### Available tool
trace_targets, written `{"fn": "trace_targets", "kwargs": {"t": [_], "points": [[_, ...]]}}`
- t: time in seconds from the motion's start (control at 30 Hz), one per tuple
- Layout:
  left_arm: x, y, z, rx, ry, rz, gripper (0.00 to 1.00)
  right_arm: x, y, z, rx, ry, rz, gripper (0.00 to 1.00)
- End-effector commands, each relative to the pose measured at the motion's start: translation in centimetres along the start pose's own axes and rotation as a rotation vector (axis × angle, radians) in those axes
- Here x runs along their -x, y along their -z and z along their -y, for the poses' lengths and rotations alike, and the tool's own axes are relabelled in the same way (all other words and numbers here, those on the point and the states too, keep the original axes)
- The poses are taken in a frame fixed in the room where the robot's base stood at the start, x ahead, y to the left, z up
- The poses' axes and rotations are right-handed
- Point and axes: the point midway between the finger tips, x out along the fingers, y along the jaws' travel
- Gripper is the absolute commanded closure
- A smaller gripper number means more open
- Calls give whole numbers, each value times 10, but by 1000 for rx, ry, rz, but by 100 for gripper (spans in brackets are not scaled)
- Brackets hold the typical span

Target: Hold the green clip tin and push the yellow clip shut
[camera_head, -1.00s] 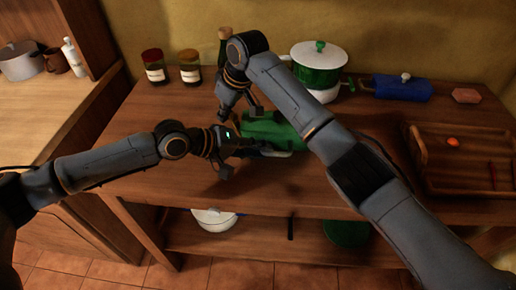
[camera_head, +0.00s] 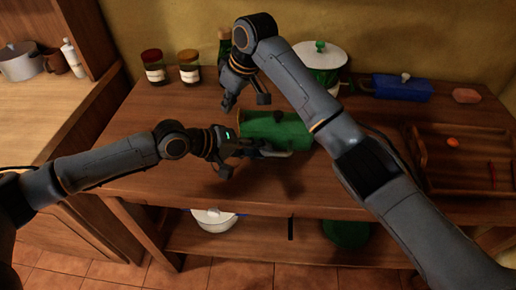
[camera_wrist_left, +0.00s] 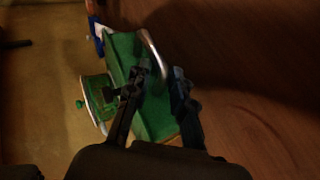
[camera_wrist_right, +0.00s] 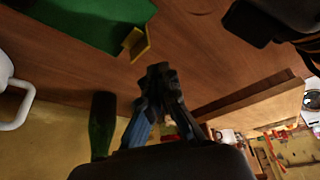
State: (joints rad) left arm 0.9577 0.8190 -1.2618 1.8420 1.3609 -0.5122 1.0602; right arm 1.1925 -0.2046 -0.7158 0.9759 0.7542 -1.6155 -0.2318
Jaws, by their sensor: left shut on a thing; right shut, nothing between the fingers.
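The green clip tin (camera_head: 275,127) lies on the wooden counter, its metal handle facing front. My left gripper (camera_head: 260,151) is at the handle side, shut on the tin; the left wrist view shows the tin (camera_wrist_left: 125,50) and curved handle (camera_wrist_left: 154,45) by the fingers (camera_wrist_left: 160,80). The yellow clip (camera_wrist_right: 136,43) stands out from the tin's end (camera_wrist_right: 95,20) in the right wrist view; I cannot make it out in the head view. My right gripper (camera_head: 228,104) is shut and empty, apart from the clip, left of and behind the tin; its fingertips (camera_wrist_right: 160,72) are together.
A dark green bottle (camera_head: 224,45) stands behind my right gripper, with two jars (camera_head: 189,68) to its left. A green and white pot (camera_head: 322,65) and a blue dish (camera_head: 402,90) stand behind the tin. A wooden tray (camera_head: 460,180) is at right. Counter left of the tin is clear.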

Motion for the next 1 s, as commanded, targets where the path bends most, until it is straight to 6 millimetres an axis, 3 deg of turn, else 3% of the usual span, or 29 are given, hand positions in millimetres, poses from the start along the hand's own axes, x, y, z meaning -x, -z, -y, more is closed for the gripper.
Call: {"fn": "trace_targets", "kwargs": {"t": [0.4,0.77,0.8,0.9,1.0], "points": [[0,0,3,0,6,0,100,36,21,4,0,0,-2,100],[0,0,3,0,6,1,100,41,24,4,0,1,-1,100],[0,0,3,0,6,0,69,41,24,4,0,0,-1,100],[0,0,2,0,5,1,51,41,24,4,0,0,-1,100],[0,0,2,0,3,1,51,41,24,4,0,0,-1,100]]}}
